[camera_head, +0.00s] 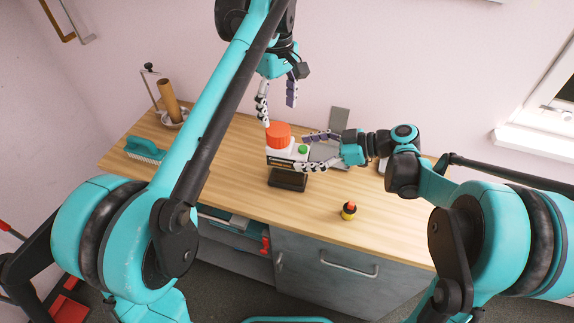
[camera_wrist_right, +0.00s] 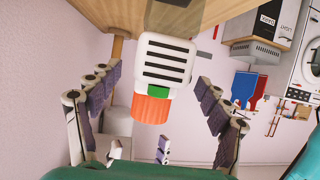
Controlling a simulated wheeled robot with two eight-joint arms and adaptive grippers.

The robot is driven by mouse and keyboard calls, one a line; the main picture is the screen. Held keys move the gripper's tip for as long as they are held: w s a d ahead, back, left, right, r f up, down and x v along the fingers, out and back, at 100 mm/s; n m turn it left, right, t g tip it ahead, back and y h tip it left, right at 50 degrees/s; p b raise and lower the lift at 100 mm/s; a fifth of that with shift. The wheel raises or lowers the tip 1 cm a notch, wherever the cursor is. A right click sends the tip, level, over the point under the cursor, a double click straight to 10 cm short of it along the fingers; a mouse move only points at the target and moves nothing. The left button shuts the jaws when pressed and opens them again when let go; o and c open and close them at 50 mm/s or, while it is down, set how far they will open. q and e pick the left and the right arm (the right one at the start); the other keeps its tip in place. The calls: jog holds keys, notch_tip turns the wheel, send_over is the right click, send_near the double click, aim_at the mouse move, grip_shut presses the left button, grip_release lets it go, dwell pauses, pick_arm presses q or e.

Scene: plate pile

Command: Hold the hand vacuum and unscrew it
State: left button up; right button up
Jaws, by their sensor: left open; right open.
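The hand vacuum (camera_head: 281,155) stands upright on a dark base (camera_head: 288,180) on the wooden worktop. It has a white body, an orange cap (camera_head: 278,135) on top and a green button. My left gripper (camera_head: 277,107) is open above the cap, fingers pointing down, apart from it. My right gripper (camera_head: 304,152) is open at the vacuum's right side, with its fingers reaching toward the body. In the right wrist view, the white slotted body (camera_wrist_right: 165,62) and orange cap (camera_wrist_right: 151,108) lie between the spread fingers, with gaps on both sides.
A teal brush (camera_head: 144,150) and a roll holder (camera_head: 168,100) are at the left. A grey panel (camera_head: 339,122) stands behind my right gripper. The front left worktop is clear.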

aim_at(288, 154)
jog(key=x, duration=0.5)
jog(key=shift+w+a+f, duration=0.1)
jog(key=shift+a, duration=0.1)
